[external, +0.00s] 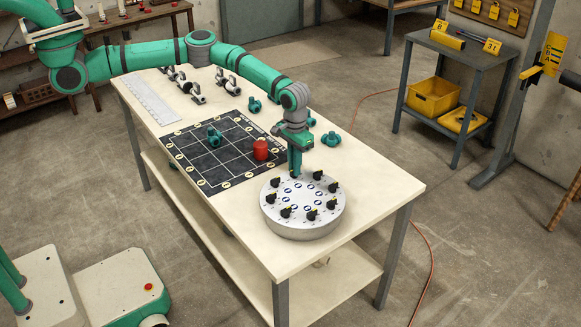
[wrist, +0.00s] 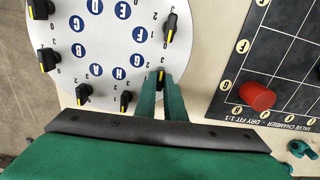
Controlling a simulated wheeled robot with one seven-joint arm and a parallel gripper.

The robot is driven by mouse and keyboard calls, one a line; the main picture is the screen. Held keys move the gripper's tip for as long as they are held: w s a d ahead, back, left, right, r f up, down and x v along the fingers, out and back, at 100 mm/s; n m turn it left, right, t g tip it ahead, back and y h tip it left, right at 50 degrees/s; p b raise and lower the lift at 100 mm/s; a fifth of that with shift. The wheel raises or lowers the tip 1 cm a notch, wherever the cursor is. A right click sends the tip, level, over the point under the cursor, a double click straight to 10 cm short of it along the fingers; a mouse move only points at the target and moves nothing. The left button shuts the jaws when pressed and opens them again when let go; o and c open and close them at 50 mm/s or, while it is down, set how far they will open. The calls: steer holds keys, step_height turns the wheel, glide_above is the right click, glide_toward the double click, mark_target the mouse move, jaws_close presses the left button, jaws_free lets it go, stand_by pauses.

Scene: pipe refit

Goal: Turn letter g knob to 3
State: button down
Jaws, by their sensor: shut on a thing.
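A round pale dial plate (external: 300,225) stands on the table's near end and carries a ring of black knobs with yellow pointers, each beside a blue letter disc. In the wrist view the plate appears upside down. The letter G disc (wrist: 137,60) lies just inward of the G knob (wrist: 161,76). My gripper (external: 294,174) reaches down onto the plate's far rim. In the wrist view my gripper's green fingers (wrist: 161,88) are shut around the G knob, one on each side. Its yellow mark shows between them; the exact number it points to is hard to read.
The neighbouring F knob (wrist: 171,27) and H knob (wrist: 125,100) stand close to my fingers. A red cylinder (external: 261,149) stands on the black grid mat (external: 225,180) beside the plate. Green fittings (external: 331,139) lie on the table farther back.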

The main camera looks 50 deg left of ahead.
steer(key=shift+m, duration=0.3)
steer(key=c, duration=1.8)
jaws_free()
steer(key=shift+c, duration=0.2)
step_height(320, 180, up, 11)
steer(key=shift+f, duration=0.1)
